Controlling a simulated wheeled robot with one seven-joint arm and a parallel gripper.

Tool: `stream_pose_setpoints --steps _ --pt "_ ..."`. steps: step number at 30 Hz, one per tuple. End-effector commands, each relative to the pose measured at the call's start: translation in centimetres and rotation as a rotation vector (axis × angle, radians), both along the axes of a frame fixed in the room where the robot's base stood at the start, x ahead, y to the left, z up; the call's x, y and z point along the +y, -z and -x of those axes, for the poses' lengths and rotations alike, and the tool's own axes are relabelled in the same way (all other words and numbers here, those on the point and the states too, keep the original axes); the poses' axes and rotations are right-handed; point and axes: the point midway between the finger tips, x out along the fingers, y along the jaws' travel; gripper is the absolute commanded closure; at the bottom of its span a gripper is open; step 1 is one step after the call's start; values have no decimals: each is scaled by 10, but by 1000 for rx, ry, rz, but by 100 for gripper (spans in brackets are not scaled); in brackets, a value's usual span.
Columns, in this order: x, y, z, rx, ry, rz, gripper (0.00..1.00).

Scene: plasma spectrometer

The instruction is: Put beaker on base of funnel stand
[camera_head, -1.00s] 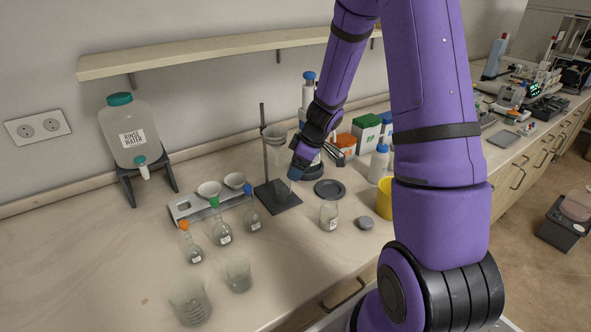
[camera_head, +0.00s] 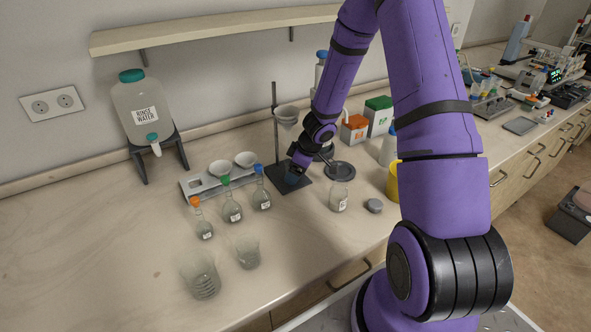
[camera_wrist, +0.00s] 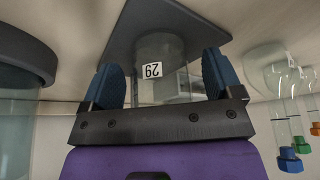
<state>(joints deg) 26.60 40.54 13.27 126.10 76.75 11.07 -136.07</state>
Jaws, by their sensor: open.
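The funnel stand has a dark flat base (camera_head: 281,187), an upright rod (camera_head: 276,118) and a pale funnel (camera_head: 287,114) above. In the wrist view, which looks upside down, a clear beaker labelled 29 (camera_wrist: 160,52) appears to stand upright on the stand base (camera_wrist: 134,18). My gripper (camera_wrist: 162,78) is open, with one blue finger on each side of the beaker and visible gaps to its glass. In the head view my gripper (camera_head: 293,178) is low over the base, under the funnel. It hides the beaker there.
Flasks with orange, green and blue stoppers (camera_head: 232,212) stand left of the stand, before a rack with white bowls (camera_head: 195,186). Two more beakers (camera_head: 200,277) are in front. A labelled clear vessel (camera_head: 339,198) and dark disc (camera_head: 341,173) lie close right.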

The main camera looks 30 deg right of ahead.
Motion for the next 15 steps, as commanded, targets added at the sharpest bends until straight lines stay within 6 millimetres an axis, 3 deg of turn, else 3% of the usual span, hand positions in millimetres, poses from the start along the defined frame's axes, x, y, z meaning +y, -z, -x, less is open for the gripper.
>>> stream_pose_setpoints --steps 8,15 --pt "0 1 0 0 0 0 15" --pt "0 0 0 0 0 0 69"
